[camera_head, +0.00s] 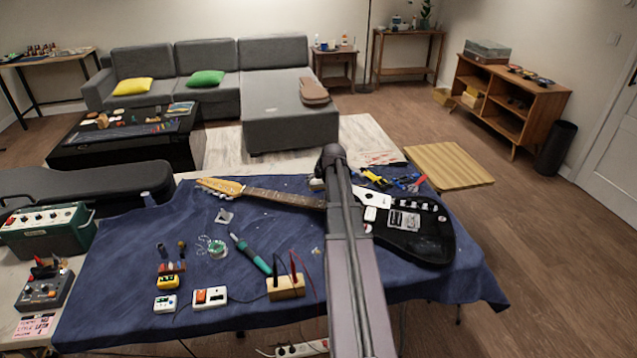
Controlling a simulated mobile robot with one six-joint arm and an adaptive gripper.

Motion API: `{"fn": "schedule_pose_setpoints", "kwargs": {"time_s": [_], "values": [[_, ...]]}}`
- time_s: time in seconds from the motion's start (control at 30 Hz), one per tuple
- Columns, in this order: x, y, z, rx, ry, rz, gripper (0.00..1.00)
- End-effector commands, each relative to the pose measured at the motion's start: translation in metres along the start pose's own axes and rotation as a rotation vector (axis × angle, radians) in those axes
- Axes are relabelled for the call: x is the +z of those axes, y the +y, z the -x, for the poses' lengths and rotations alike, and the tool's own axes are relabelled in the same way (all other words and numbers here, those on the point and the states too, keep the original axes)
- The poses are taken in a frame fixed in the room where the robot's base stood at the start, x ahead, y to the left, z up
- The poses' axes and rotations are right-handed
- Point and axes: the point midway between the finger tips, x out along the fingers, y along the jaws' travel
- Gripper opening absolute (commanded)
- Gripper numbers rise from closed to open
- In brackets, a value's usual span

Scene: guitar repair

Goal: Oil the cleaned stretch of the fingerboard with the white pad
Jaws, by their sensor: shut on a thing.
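The electric guitar lies on the blue cloth, its black body (428,238) at right and its light headstock (220,187) at left. The dark fingerboard (283,198) runs between them, and my arm covers its right end. I cannot tell which stretch is cleaned. My arm reaches forward over the neck and body joint, and its links hide my gripper. A small pale thing (316,184) shows just left of the arm's far end, behind the neck. I cannot tell whether it is the white pad. No other white pad can be made out.
On the blue cloth (130,285), a soldering iron (250,254), a wire coil (217,249), small pedals (210,297) and a wooden block with leads (286,288) lie in front of the neck. Blue and red tools (375,179) lie behind the body. A green amplifier (46,230) stands at left.

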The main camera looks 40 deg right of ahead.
Motion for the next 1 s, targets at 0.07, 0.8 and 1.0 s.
{"fn": "schedule_pose_setpoints", "kwargs": {"time_s": [0.07, 0.8, 1.0], "values": [[-0.006, 0.001, -0.005, -0.001, 0.0, 0.002, 0.46], [0.006, 0.008, -0.025, 0.0, 0.0, -0.001, 0.46], [0.016, 0.013, -0.04, 0.002, 0.001, -0.003, 0.46]]}}
